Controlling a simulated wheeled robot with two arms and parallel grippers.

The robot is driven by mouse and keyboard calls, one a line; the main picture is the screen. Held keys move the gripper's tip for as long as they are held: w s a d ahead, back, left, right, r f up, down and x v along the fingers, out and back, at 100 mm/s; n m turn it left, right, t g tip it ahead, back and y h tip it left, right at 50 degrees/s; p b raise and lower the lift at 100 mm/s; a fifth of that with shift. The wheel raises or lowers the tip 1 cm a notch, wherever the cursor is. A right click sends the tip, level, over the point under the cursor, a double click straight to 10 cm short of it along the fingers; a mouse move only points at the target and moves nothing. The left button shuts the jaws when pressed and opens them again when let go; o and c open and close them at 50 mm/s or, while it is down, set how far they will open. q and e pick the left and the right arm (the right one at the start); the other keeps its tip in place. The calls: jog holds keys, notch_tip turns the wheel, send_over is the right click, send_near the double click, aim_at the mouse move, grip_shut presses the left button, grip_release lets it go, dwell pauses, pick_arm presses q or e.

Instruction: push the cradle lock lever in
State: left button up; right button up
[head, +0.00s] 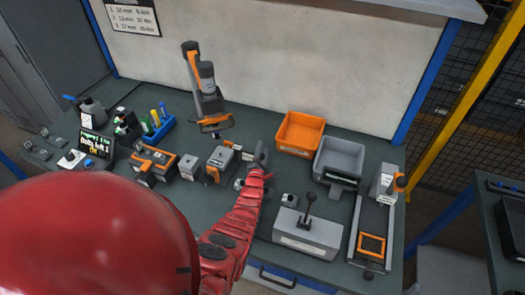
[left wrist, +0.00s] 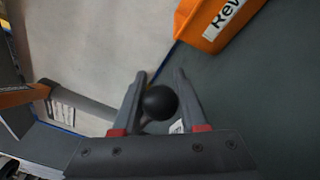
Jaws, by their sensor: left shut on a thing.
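The grey cradle fixture (head: 222,162) with orange parts stands in the middle of the bench. My left gripper (head: 257,160) is just right of it, with the red arm reaching up from below. In the left wrist view, a black ball knob (left wrist: 159,102) sits between the two fingers of the left gripper (left wrist: 158,95), which is shut on it. In the head view my gripper hides the knob. My right gripper is in neither view.
An orange bin (head: 299,133) and a grey bin (head: 338,160) stand right of the gripper. A grey box with a black-knobbed lever (head: 308,232) is in front. An orange and grey tool (head: 205,85) stands behind. An orange-grey block (head: 155,163) is at left.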

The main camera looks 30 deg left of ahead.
pick_arm(q)
grip_shut()
dwell(0.8)
jog(key=a+b, duration=0.1)
jog(key=b, duration=0.3)
jog(key=a+b, duration=0.1)
jog(key=b, duration=0.3)
jog(key=shift+s+a+f, duration=0.2)
jog(key=shift+a+f, duration=0.1)
jog(key=shift+f, duration=0.1)
jog(key=shift+b, duration=0.6)
jog(key=shift+r, duration=0.2)
jog(key=shift+a, duration=0.1)
